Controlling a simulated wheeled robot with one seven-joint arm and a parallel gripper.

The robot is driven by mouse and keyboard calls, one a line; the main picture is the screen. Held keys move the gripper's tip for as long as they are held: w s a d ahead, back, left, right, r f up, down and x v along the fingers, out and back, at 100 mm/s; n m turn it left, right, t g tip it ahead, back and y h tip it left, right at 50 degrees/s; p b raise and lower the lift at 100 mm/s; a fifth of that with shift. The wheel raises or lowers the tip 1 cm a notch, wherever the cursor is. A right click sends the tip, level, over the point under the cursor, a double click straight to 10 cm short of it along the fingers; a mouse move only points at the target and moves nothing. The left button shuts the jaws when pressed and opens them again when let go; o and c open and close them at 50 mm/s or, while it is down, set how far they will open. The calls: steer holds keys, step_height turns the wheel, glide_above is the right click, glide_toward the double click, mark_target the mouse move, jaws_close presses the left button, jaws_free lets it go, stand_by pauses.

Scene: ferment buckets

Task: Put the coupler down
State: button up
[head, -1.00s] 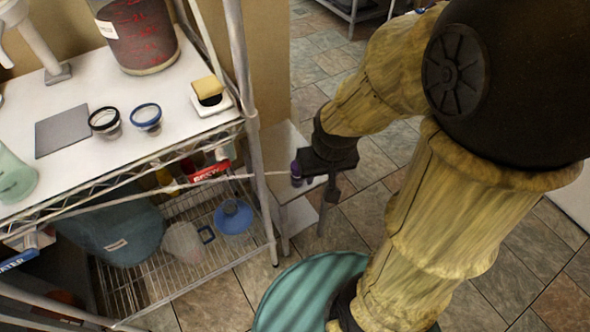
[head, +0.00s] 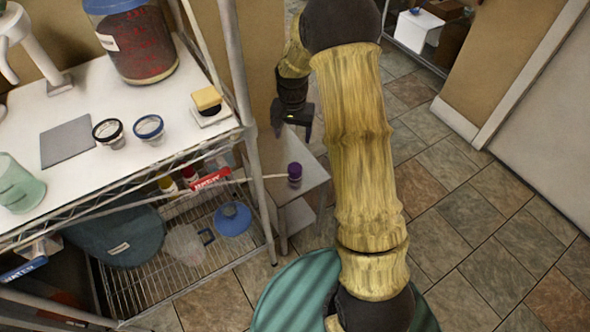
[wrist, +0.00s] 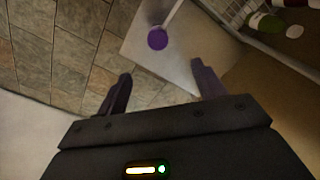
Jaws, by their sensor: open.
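The purple coupler (head: 295,174) stands on a small white side table (head: 312,172) to the right of the wire rack. A pale tube or rod runs from it to the left, toward the rack. In the wrist view the coupler (wrist: 157,39) shows as a purple disc on the white table top, ahead of the fingertips and apart from them. My gripper (head: 292,128) is above and behind the coupler in the head view. In the wrist view my gripper (wrist: 160,85) is open, with nothing between its two fingers.
The wire rack (head: 215,140) holds jars, a grey mat (head: 67,142), a yellow sponge (head: 207,99) and a large dark red bucket (head: 133,45). A blue-lidded jug (head: 232,218) sits on its lower shelf. Tiled floor (head: 470,230) to the right is clear.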

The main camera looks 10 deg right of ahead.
steer(key=shift+w+f, duration=0.15)
steer(key=shift+w, duration=0.05)
steer(key=shift+f, duration=0.1)
steer(key=b, duration=0.3)
glide_toward(295, 167)
steer(key=f, duration=0.5)
steer(key=shift+w+a+f, duration=0.2)
steer(key=shift+a+f, duration=0.05)
steer(key=shift+a, duration=0.1)
steer(key=shift+f, duration=0.1)
steer(key=f, duration=0.3)
steer(key=f+b, duration=0.1)
steer(key=f, duration=0.1)
steer(key=shift+s+d, duration=0.2)
steer(key=shift+d, duration=0.1)
steer(key=shift+c, duration=0.4)
